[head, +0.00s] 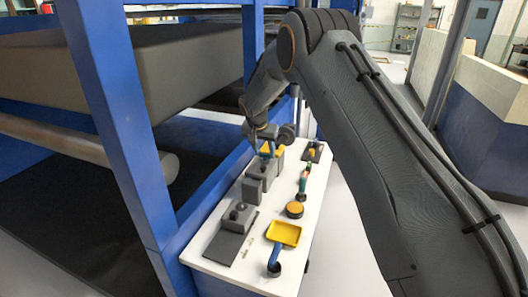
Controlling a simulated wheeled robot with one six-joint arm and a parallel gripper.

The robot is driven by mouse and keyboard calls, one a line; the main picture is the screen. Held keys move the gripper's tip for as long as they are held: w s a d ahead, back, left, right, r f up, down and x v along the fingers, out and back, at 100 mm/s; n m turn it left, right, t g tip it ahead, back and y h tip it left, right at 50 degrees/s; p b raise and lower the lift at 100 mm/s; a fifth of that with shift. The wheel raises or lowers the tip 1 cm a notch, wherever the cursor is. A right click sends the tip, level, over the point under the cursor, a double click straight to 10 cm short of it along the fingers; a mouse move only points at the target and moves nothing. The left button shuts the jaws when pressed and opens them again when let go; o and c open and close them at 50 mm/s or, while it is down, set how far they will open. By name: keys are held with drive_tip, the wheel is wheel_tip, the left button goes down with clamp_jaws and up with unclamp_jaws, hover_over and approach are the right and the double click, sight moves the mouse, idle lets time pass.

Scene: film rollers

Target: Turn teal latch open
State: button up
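A small teal piece (302,184), which looks like the teal latch, stands on the right half of the white-topped bench (262,272) in the head view. A small orange-red bit shows at its far end. It is too small to tell which way it is turned. My gripper (266,143) is at the far end of the bench, beyond the teal piece and to its left, apart from it in the picture.
Nearer on the bench are a round orange-yellow knob (294,209) and a yellow tray-like part (284,233) with a blue handle. Grey blocks (238,215) line the left side. A blue frame post (120,120) rises at left. My arm covers much of the right.

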drive_tip(key=c, duration=0.3)
drive_tip(key=n+b, duration=0.1)
drive_tip(key=n, duration=0.1)
drive_tip(key=n+y+b, duration=0.1)
drive_tip(key=n, duration=0.1)
drive_tip(key=shift+d+y, duration=0.15)
drive_tip(key=shift+y, duration=0.15)
drive_tip(key=n+y+b, duration=0.1)
drive_tip(key=n+b, duration=0.1)
drive_tip(key=n, duration=0.1)
drive_tip(key=shift+d+f+n, duration=0.1)
drive_tip(key=shift+n, duration=0.2)
drive_tip(key=n+y+b, duration=0.1)
drive_tip(key=n+b, duration=0.1)
drive_tip(key=n+y+b, duration=0.1)
drive_tip(key=n+b, duration=0.1)
drive_tip(key=b, duration=0.1)
drive_tip(key=shift+w+d+g, duration=0.15)
drive_tip(key=shift+g, duration=0.15)
drive_tip(key=n+g+y+b, duration=0.1)
drive_tip(key=n+b, duration=0.3)
drive_tip(key=shift+n+b, duration=0.3)
drive_tip(key=shift+b, duration=0.05)
drive_tip(key=shift+d, duration=0.1)
